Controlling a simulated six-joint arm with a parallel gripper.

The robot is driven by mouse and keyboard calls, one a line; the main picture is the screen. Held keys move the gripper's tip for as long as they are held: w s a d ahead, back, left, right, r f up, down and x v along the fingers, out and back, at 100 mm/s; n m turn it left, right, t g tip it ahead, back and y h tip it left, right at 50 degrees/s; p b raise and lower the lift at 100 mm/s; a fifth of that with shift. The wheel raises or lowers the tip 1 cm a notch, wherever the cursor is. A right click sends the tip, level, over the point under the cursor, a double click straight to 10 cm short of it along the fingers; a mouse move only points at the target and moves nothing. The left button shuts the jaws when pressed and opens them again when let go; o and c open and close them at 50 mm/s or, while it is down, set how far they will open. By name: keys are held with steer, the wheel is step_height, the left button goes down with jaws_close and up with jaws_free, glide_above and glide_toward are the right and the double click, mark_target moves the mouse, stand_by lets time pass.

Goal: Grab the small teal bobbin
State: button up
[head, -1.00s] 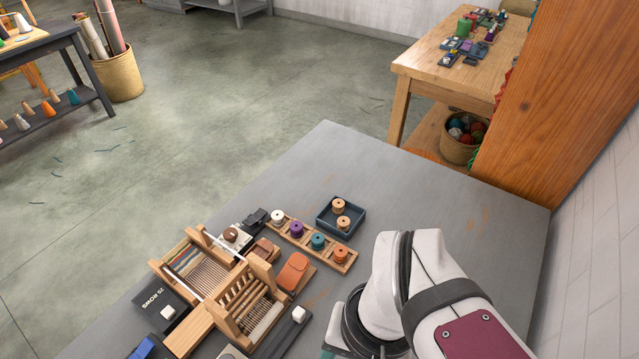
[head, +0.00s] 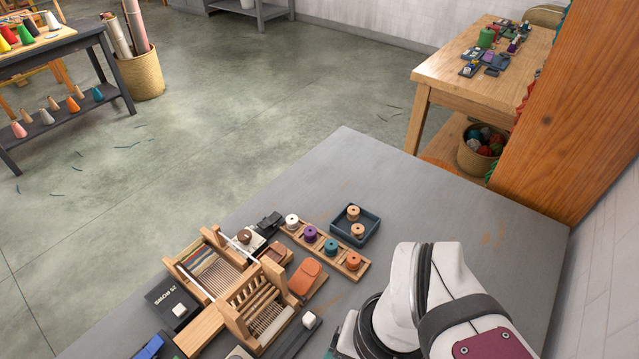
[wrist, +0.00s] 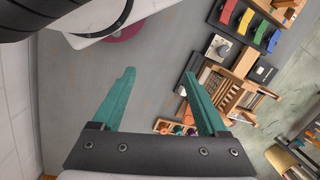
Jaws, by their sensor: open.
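The small teal bobbin (head: 331,247) stands upright in a wooden rack (head: 286,226) on the grey table, between a purple bobbin (head: 310,234) and an orange bobbin (head: 353,261). A white bobbin (head: 292,221) stands at the rack's far left end. My gripper (wrist: 158,73) shows in the wrist view with its two teal fingers apart and nothing between them. The rack shows small near the right finger's base there, and that finger partly hides the bobbins.
A dark blue tray (head: 373,237) with two tan bobbins sits just behind the rack. An orange pouch (head: 307,276) and a wooden loom (head: 262,309) crowd the rack's left side. The grey table (head: 430,205) is clear behind and to the right of the tray.

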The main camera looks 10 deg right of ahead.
steer(key=shift+w+r, duration=0.1)
steer(key=m+h, duration=0.2)
steer(key=m, duration=0.6)
glide_above(331, 244)
step_height(331, 244, down, 5)
step_height(331, 244, down, 15)
steer(key=shift+r, duration=0.1)
jaws_close()
